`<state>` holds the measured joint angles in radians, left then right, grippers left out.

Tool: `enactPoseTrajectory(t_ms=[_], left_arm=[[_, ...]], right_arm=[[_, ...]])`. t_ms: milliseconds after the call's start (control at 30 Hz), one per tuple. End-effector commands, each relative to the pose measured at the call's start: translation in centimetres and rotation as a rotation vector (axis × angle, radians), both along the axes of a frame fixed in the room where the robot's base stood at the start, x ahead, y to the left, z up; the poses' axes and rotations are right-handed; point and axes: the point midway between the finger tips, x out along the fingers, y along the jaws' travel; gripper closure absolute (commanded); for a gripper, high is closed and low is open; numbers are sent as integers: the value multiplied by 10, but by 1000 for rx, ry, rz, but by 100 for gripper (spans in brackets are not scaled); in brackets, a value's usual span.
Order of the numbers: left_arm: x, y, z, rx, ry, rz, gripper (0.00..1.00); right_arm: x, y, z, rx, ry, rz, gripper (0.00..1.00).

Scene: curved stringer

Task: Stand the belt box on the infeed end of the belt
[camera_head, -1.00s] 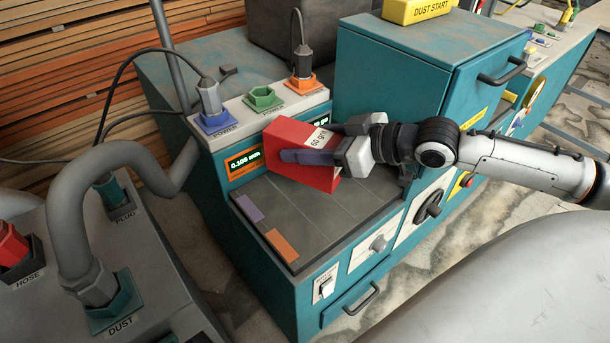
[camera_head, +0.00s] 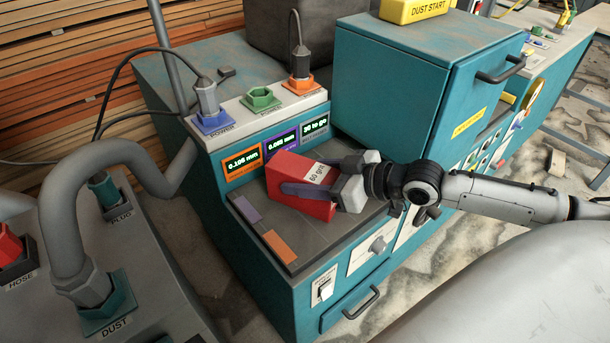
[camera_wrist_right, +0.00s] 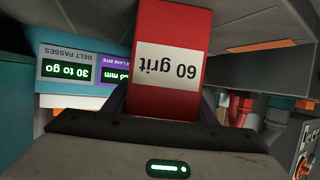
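The belt box (camera_head: 287,173) is red with a white "60 grit" label, tilted in the head view and low over the dark belt bed (camera_head: 303,240). I cannot tell whether its base touches the bed. My right gripper (camera_head: 312,178) reaches in from the right and is shut on the box, one finger along its near side, the other partly hidden behind it. In the right wrist view the box (camera_wrist_right: 170,88) sits between the fingers, its label upside down. A purple patch (camera_head: 246,209) and an orange patch (camera_head: 279,246) mark the bed's left edge. My left gripper is not in view.
Small displays, one reading "0.106 mm" (camera_head: 242,162), stand right behind the bed. A teal cabinet (camera_head: 395,90) rises behind the gripper. A grey hose (camera_head: 70,215) is at left. The bed's front left is clear.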

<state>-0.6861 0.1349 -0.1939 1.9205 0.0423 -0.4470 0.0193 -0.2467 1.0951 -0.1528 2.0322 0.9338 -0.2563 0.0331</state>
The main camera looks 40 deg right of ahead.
Motion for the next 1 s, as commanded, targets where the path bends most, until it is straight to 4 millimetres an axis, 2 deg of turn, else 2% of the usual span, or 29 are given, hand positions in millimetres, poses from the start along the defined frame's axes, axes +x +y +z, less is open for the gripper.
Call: enactPoseTrajectory(t_ms=[33,100,467,1000], left_arm=[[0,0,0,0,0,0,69],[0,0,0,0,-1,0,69],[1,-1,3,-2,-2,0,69],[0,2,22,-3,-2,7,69]], right_arm=[[0,0,0,0,0,0,40],[0,0,0,1,0,0,31],[-1,-1,3,-1,2,-1,31],[-43,-22,22,-2,7,-2,31]])
